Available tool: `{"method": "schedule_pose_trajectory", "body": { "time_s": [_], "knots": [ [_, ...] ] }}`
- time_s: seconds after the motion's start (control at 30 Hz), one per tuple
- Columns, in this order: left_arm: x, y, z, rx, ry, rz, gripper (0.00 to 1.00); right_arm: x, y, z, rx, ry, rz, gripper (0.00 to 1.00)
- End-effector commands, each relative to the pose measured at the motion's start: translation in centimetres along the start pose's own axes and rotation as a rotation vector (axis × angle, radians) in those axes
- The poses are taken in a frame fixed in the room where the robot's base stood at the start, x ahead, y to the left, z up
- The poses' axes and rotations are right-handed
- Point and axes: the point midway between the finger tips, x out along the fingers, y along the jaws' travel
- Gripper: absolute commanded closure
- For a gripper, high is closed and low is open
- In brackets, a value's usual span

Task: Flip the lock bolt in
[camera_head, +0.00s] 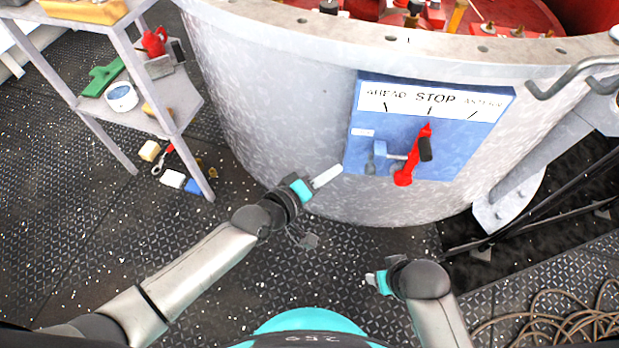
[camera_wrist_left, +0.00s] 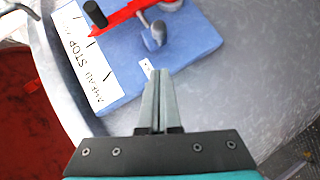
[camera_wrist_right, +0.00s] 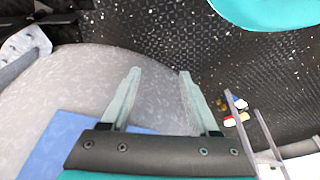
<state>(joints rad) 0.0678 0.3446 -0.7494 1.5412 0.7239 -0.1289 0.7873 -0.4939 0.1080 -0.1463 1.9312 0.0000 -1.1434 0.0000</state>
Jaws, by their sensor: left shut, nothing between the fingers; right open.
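The lock bolt (camera_head: 392,157) is a small grey metal bolt on the blue panel (camera_head: 459,150), just left of the red lever (camera_head: 407,172). The lever stands nearly upright below the STOP mark and has a black knob. In the left wrist view the bolt (camera_wrist_left: 157,34) shows as a rounded metal piece beside the red lever (camera_wrist_left: 128,13). My left gripper (camera_head: 340,170) is shut and empty, just left of the panel's lower left corner, pointing toward it. My right gripper (camera_head: 371,279) is open and empty, low in front of the drum; its fingers show apart in the right wrist view (camera_wrist_right: 158,80).
The panel sits on a large grey round drum (camera_head: 270,120). A metal shelf (camera_head: 135,60) with a green tool and a tape roll stands at the left. Coiled rope (camera_head: 560,320) lies at the lower right.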

Motion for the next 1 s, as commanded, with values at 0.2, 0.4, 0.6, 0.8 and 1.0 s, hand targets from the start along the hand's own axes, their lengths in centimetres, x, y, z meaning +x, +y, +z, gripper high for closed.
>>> {"method": "schedule_pose_trajectory", "body": {
  "time_s": [0.2,0.4,0.6,0.8,1.0],
  "knots": [
    [-3.2,0.1,-0.1,0.000,0.000,-0.002,1.00,1.7,-0.1,1.9,-0.002,-0.041,-0.002,0.39],
    [-5.1,0.1,-0.1,0.000,0.000,-0.001,1.00,2.9,-0.1,3.1,-0.003,-0.062,-0.003,0.39],
    [-5.9,0.1,-0.1,-0.001,0.001,0.001,1.00,3.4,-0.1,3.7,-0.004,-0.070,-0.003,0.39],
    [-5.9,0.0,-0.1,-0.001,0.001,0.001,1.00,3.4,-0.1,3.8,-0.004,-0.070,-0.003,0.39],
    [-5.9,0.0,-0.1,0.000,0.001,0.001,1.00,3.4,-0.1,3.8,-0.004,-0.070,-0.003,0.39]
  ]
}}
